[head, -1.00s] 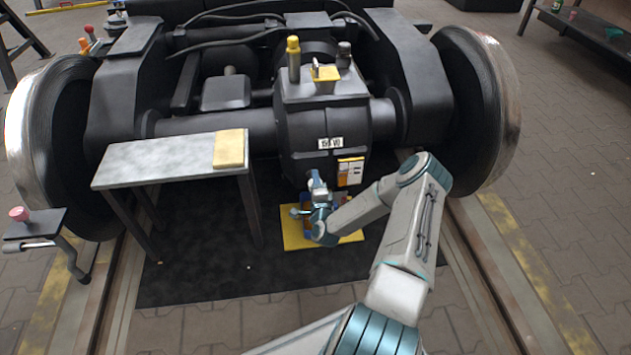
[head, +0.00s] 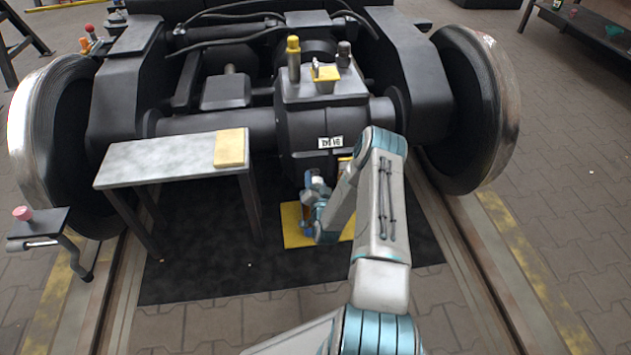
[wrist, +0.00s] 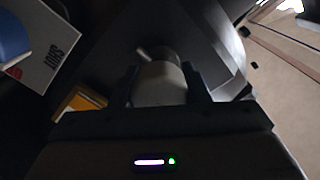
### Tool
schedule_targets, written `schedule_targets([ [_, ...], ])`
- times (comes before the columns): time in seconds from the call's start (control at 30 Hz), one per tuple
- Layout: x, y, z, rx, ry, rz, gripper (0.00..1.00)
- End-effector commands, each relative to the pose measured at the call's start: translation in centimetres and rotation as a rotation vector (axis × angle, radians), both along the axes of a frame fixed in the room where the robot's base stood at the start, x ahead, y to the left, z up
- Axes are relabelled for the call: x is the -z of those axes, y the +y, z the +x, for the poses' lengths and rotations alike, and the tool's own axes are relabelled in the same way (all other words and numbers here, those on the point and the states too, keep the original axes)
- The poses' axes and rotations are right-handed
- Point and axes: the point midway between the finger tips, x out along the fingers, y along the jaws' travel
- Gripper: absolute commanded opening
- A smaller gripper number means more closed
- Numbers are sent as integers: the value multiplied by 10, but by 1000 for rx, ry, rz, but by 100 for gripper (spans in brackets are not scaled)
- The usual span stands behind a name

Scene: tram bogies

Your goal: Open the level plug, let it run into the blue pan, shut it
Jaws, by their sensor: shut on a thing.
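My gripper (head: 314,184) is low at the front of the dark gearbox (head: 305,125). In the wrist view its two fingers (wrist: 161,84) are shut on a pale, round, stubby piece, which I take for the level plug (wrist: 160,88). A small pin sticks up beyond it. I cannot tell whether the plug is seated or loose, and no running oil shows. A blue rounded thing at the wrist view's left edge is cut off.
A small grey bench (head: 155,160) with a tan block (head: 229,148) stands left of my arm. Large wheels (head: 468,110) flank the gearbox. A orange-edged card (wrist: 78,102) shows beside the fingers. The dark floor mat (head: 200,280) in front is clear.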

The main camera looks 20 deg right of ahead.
Motion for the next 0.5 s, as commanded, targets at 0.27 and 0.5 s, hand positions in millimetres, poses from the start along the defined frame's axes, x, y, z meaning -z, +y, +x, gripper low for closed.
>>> schedule_targets([
  [0.27,1,0,-1,-1,75,-255,19],
  [0.5,1,1,-1,-1,138,-474,19],
])
